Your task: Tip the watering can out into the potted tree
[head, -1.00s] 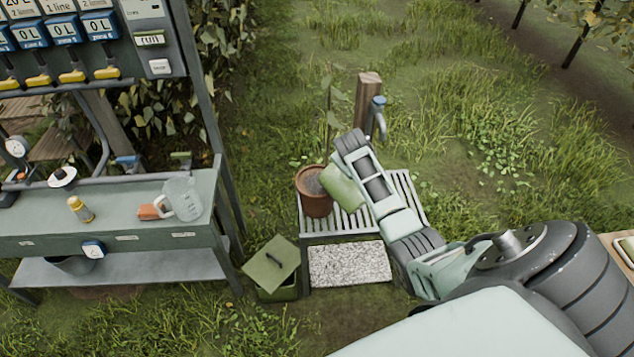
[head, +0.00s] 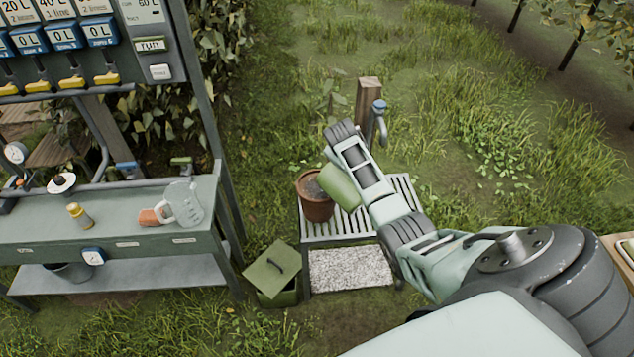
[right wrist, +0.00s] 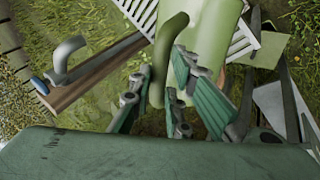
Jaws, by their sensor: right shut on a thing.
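The green watering can (head: 339,187) is tilted at the right side of the terracotta pot (head: 316,208), partly overlapping its rim in the head view. Dark soil shows in the pot, and the thin leafy tree (head: 331,100) rises behind the can. My right gripper (right wrist: 163,88) is shut on the can's curved handle (right wrist: 170,35); the can's body (right wrist: 212,35) shows beside it in the right wrist view. In the head view my right arm hides the fingers and handle. The spout and any water are not visible. My left gripper is out of view.
The pot stands on a slatted bench (head: 335,230) beside a wooden post with a tap (head: 378,105). A green lidded bin (head: 275,270) stands at its front left. A workbench (head: 110,215) holds a clear jug (head: 185,204). Grass behind the bench is open.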

